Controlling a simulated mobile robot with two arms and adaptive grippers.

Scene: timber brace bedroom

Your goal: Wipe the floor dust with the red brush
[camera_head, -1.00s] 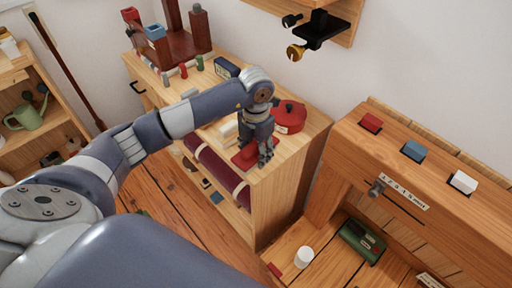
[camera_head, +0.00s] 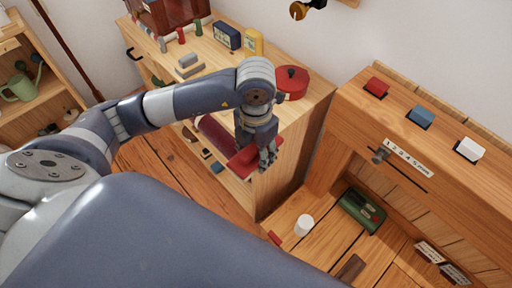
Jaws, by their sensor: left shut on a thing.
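The red brush (camera_head: 242,162) shows as a flat red block in the head view, at the front edge of the light wooden cabinet. My left gripper (camera_head: 267,163) points down and is shut on it, and the fingers cover part of it. The brush appears to be held out at the cabinet's edge; whether it touches the cabinet I cannot tell. The plank floor (camera_head: 152,165) shows below and to the left, partly hidden by my arm. I cannot make out dust on it. My right gripper is not in view.
The cabinet top (camera_head: 213,80) holds a red lidded pot (camera_head: 291,83), a yellow box (camera_head: 254,42) and a dark clock-like box (camera_head: 227,36). A dark red roll (camera_head: 213,132) lies below its front edge. A wooden bench with coloured switches (camera_head: 420,117) stands at right.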

